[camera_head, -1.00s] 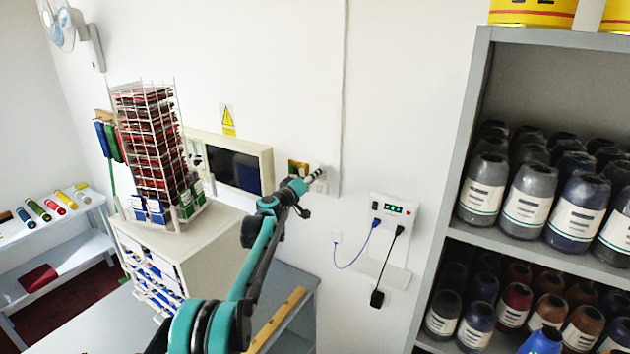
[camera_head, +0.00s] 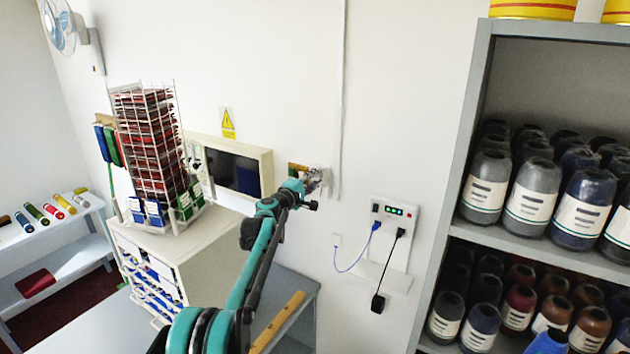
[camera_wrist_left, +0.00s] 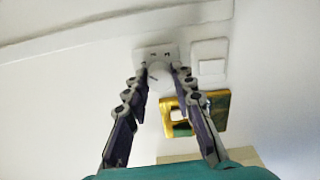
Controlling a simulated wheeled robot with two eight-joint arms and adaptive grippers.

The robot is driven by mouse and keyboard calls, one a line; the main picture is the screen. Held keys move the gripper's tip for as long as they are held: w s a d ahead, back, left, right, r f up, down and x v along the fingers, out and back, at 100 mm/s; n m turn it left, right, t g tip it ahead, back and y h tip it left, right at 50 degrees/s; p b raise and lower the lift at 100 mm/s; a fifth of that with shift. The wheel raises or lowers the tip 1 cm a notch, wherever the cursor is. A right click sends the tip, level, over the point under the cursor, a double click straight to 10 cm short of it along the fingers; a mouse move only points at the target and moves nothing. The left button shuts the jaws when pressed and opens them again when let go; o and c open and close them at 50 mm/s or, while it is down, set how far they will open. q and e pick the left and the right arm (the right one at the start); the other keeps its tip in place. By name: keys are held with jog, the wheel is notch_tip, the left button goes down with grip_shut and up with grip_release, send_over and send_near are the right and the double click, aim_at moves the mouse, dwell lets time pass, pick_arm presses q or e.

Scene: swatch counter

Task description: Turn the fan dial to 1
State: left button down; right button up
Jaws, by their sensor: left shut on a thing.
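The fan dial (camera_wrist_left: 158,70) is a pale round knob on a white wall plate (camera_wrist_left: 143,53), seen in the left wrist view. My left gripper (camera_wrist_left: 160,68) has its two fingertips on either side of the knob, shut on it. In the head view my left gripper (camera_head: 322,178) reaches the wall beside the cable strip and largely hides the dial. The dial's marks are too small to read, so its setting cannot be told. A wall fan (camera_head: 60,28) hangs at the upper left. My right gripper is not in view.
A white switch (camera_wrist_left: 209,60) and a yellow-framed item (camera_wrist_left: 195,112) are close to the dial. A powered panel (camera_head: 392,211) with blue and black cables is to the right. A bottle shelf (camera_head: 470,130) stands at far right, a swatch tower (camera_head: 150,145) at left.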

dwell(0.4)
pick_arm(q)
jog(key=c, duration=1.3)
grip_release()
jog(key=shift+a, duration=0.1)
jog(key=shift+o, duration=0.2)
jog(key=v, duration=1.2)
